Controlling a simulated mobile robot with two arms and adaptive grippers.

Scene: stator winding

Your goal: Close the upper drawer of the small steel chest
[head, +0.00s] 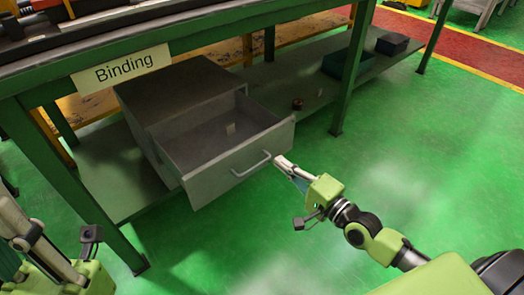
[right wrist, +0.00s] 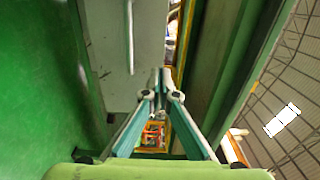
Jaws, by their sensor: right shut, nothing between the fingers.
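The small steel chest (head: 180,92) stands on the low shelf under the green bench. My right gripper (head: 281,162) is shut and empty, just right of the handle near the drawer front. In the right wrist view its fingertips (right wrist: 160,74) are together, with the grey drawer front (right wrist: 110,45) beside them; contact is unclear. My left gripper (head: 20,228) is partly cut off at lower left; its jaws are unclear.
A "Binding" sign (head: 122,68) hangs from the bench edge above the chest. A green bench leg (head: 352,70) stands behind and right of the drawer. A dark bin (head: 346,63) and small items lie on the shelf. The green floor (head: 420,150) at right is clear.

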